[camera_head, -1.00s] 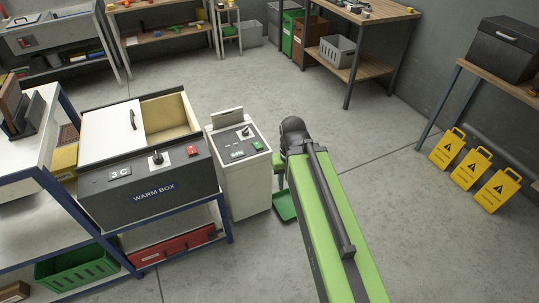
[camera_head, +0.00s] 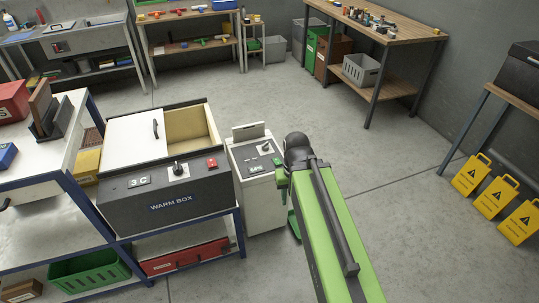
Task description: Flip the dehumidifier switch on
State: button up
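The dehumidifier appears to be the white cabinet (camera_head: 262,196) standing on the floor just right of the warm box. Its dark sloped top panel (camera_head: 256,160) carries a knob or lever (camera_head: 266,147), a small display (camera_head: 256,169) and a green switch (camera_head: 277,162). The switch position is too small to tell. My green arm reaches in from the bottom right and ends beside the cabinet's right side. A green part of my gripper (camera_head: 283,180) shows at the cabinet's right edge. The fingers are largely hidden behind the arm, so their opening cannot be told.
The warm box (camera_head: 150,208), with a knob and red switch, sits on a blue-framed bench to the left. Yellow warning signs (camera_head: 495,200) stand at the right. A workbench (camera_head: 385,35) is at the back right. The floor in the middle is clear.

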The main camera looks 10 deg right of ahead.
aim_at(277, 161)
jog(key=i, duration=0.6)
jog(key=u, duration=2.45)
jog(key=k, duration=1.25)
jog(key=z, duration=0.4)
jog(key=i, duration=1)
jog(key=u, duration=0.05)
